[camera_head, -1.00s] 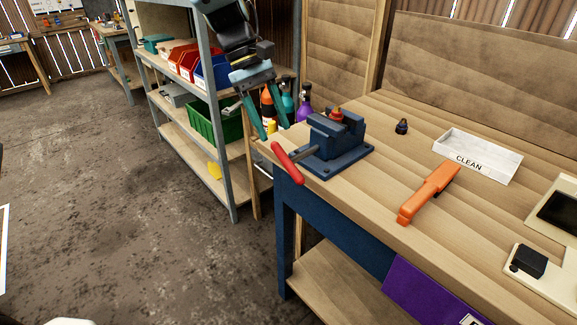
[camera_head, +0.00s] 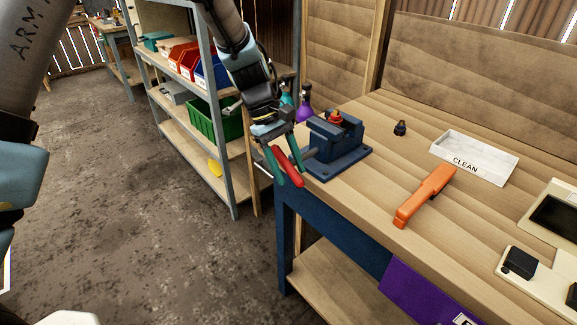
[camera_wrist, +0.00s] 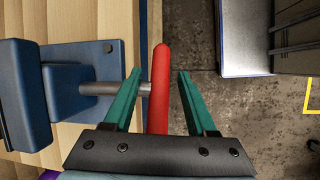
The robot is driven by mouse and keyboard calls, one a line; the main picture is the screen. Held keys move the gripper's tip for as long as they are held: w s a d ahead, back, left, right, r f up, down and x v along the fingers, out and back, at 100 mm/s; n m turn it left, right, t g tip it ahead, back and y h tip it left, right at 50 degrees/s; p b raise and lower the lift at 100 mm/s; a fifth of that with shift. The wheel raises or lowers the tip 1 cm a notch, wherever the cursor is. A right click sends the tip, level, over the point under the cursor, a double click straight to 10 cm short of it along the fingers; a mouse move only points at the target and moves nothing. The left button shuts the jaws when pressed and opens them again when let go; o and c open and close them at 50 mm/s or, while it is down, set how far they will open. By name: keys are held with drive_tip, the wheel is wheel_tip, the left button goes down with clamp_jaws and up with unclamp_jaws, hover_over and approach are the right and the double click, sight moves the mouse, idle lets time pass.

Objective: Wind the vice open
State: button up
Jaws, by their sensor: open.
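The blue vice (camera_head: 336,143) is fixed near the left corner of the workbench, with a small red and brass part (camera_head: 334,116) at its jaws. Its red handle (camera_head: 288,164) sits at the end of a metal screw shaft that sticks out past the bench edge. My gripper (camera_head: 285,167) is at the handle with its green fingers apart. In the wrist view the red handle (camera_wrist: 159,85) lies between the two open fingers, with a gap to the right finger. The left finger crosses near the shaft (camera_wrist: 130,88); I cannot tell whether they touch.
A grey shelf rack (camera_head: 219,110) with coloured bins stands behind and left of my gripper. On the workbench (camera_head: 370,190) lie an orange tool (camera_head: 425,196), a small dark part (camera_head: 400,128) and a white CLEAN tray (camera_head: 474,158). Open floor lies left.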

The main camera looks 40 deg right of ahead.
clamp_jaws()
drive_tip(key=shift+g, duration=0.3)
idle(0.4)
drive_tip(key=g, duration=0.2)
drive_tip(key=shift+w+g, duration=0.1)
drive_tip(key=shift+g, duration=0.3)
drive_tip(key=g, duration=0.3)
drive_tip(key=shift+r+g, duration=0.1)
drive_tip(key=shift+g, duration=0.2)
drive_tip(key=g+b, duration=0.2)
drive_tip(key=g, duration=0.2)
drive_tip(key=shift+d+n, duration=0.1)
drive_tip(key=shift+n, duration=0.3)
drive_tip(key=shift+r+g+b, duration=0.25)
drive_tip(key=shift+g+b, duration=0.4)
drive_tip(key=shift+g, duration=0.65)
drive_tip(key=shift+r, duration=0.1)
unclamp_jaws()
